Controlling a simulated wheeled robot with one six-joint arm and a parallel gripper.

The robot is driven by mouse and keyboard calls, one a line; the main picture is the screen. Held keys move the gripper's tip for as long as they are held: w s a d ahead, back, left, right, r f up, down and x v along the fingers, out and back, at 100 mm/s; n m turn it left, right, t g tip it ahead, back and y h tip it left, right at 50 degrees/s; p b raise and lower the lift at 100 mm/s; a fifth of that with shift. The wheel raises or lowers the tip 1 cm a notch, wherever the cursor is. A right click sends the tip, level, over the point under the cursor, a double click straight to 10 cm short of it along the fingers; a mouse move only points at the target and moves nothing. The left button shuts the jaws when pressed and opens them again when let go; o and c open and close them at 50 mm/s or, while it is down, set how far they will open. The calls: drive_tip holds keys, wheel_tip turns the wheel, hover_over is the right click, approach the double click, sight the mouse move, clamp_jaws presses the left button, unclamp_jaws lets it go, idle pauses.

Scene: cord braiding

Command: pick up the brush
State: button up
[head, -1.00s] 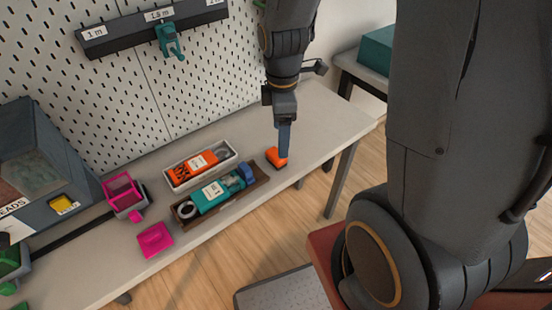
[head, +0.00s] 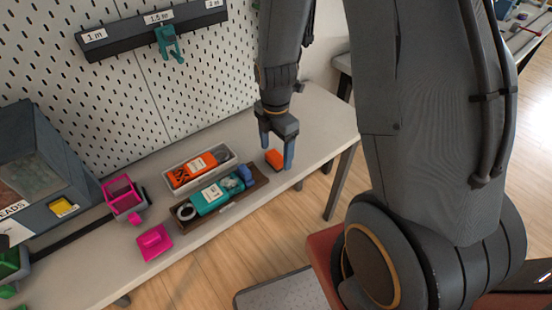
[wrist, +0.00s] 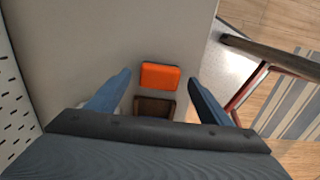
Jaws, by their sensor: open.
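The orange block-like object (head: 274,159), which I take to be the brush, lies on the pale bench near its front right part. It also shows in the wrist view (wrist: 160,75) as an orange rounded rectangle. No bristles can be made out. My gripper (head: 277,153) points down over it, open and empty. In the wrist view its two blue fingers (wrist: 160,78) stand apart, one to each side of the orange object, with gaps to both. The height of the fingertips above the bench is hard to tell.
A brown tray (head: 262,180) with a teal tool (head: 213,195) lies close beside the orange object. Behind it is a white tray (head: 172,186) with an orange-labelled item. A magenta block (head: 154,242) and holder (head: 122,194) stand left. A pegboard (head: 205,75) rises behind. The bench is clear to the right.

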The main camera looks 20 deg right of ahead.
sight(275, 156)
drive_tip(key=shift+f, duration=1.35)
drive_tip(key=c, duration=1.1)
drive_tip(key=shift+r, duration=0.2)
wheel_tip(275, 156, up, 10)
drive_tip(key=shift+f+b, duration=0.15)
drive_tip(key=shift+b, duration=0.3)
